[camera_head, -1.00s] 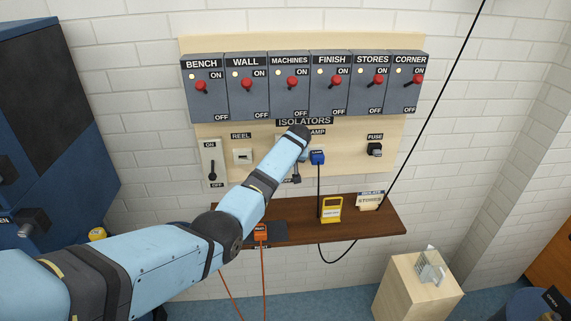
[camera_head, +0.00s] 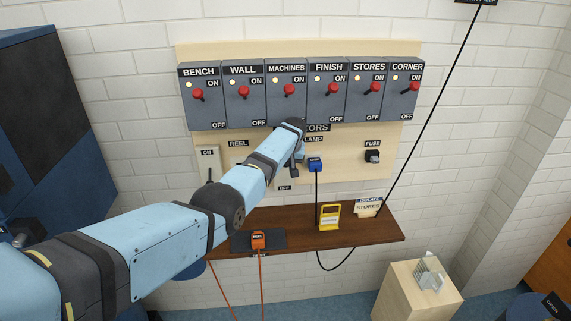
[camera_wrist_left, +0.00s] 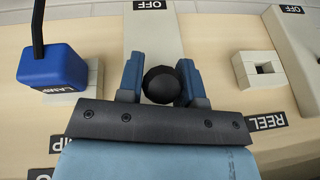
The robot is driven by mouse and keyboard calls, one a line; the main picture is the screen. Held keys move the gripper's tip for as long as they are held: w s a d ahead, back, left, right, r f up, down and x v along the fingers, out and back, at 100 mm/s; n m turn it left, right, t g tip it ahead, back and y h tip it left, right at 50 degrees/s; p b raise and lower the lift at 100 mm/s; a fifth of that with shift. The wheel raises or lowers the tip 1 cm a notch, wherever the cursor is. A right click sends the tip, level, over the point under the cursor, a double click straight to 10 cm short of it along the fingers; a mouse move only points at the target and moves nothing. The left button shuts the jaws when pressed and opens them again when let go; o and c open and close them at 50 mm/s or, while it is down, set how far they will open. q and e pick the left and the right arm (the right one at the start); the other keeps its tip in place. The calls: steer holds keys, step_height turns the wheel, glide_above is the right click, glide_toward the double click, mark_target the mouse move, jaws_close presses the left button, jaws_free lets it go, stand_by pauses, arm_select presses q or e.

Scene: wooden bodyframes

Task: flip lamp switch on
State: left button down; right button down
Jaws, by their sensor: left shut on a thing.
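The lamp switch is a pale plate (camera_wrist_left: 152,32) with a round black lever knob (camera_wrist_left: 160,86), seen upside down in the left wrist view. Its "OFF" label (camera_head: 284,188) shows below my arm in the head view. My left gripper (camera_wrist_left: 161,80) is shut on the knob, with one blue finger on each side of it. In the head view my left gripper (camera_head: 298,160) is at the board just left of the blue lamp plug (camera_head: 315,164). My arm hides most of the switch there, including its "ON" end. My right gripper is not in view.
A row of grey isolator boxes (camera_head: 285,108) with red levers sits just above my arm. A brown shelf (camera_head: 370,233) below holds a yellow-framed device (camera_head: 329,216) and an orange plug (camera_head: 258,240). A black cable (camera_head: 424,130) crosses at the right.

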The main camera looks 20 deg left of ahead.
arm_select(q)
steer(key=c, duration=0.9)
jaws_free()
steer(key=shift+w, duration=0.1)
steer(key=shift+o, duration=0.2)
steer(key=shift+d+r, duration=0.15)
steer(key=shift+r, duration=0.45)
steer(key=shift+s+d+r, duration=0.65)
steer(key=shift+r, duration=0.05)
steer(key=s+d+b, duration=0.1)
steer(key=s+d, duration=0.6)
steer(key=d, duration=0.1)
steer(key=shift+d+r, duration=0.15)
steer(key=shift+d, duration=0.1)
